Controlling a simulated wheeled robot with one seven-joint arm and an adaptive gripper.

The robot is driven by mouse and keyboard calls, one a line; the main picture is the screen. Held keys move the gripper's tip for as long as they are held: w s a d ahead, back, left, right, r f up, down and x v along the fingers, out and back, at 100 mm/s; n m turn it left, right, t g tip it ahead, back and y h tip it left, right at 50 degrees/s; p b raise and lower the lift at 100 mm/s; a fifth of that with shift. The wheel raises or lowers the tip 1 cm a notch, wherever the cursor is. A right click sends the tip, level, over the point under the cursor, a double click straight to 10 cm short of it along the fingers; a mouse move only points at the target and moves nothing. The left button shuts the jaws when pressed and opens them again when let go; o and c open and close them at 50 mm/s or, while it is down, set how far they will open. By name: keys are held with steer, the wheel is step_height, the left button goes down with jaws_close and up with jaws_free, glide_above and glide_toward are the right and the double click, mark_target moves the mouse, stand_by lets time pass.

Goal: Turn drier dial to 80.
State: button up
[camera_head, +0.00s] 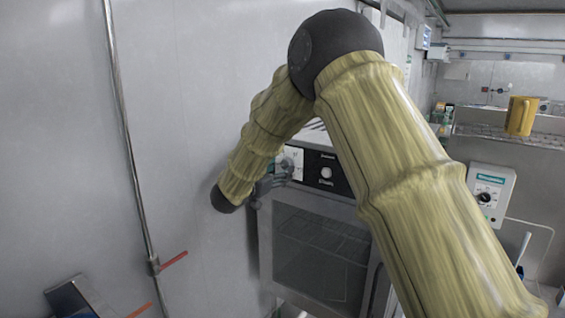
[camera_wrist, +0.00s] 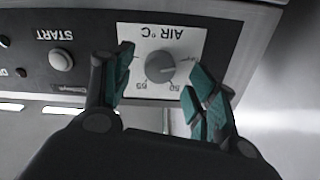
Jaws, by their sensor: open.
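The drier (camera_head: 318,250) is a black-fronted oven-like unit with a glass door, below and beyond my arm in the head view. Its dial (camera_wrist: 159,68) is a round grey knob on a white plate marked "AIR °C", upside down in the wrist view. Numbers around it are small; one looks like 65. My gripper (camera_wrist: 158,92) is open, its teal-padded fingers on either side of the dial with gaps between them and the knob. In the head view my gripper (camera_head: 268,184) is by the panel's left end, and my arm partly hides the panel.
A START button (camera_wrist: 61,59) sits beside the dial plate on the black panel. A grey wall (camera_head: 180,120) is close at the left, with a pipe and red-handled valve (camera_head: 173,261). A yellow mug (camera_head: 521,116) stands on a shelf at right, above another dial box (camera_head: 490,190).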

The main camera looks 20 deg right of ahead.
mark_target(287, 164)
steer(key=shift+p+x, duration=0.5)
steer(key=shift+x, duration=0.95)
steer(key=c, duration=1)
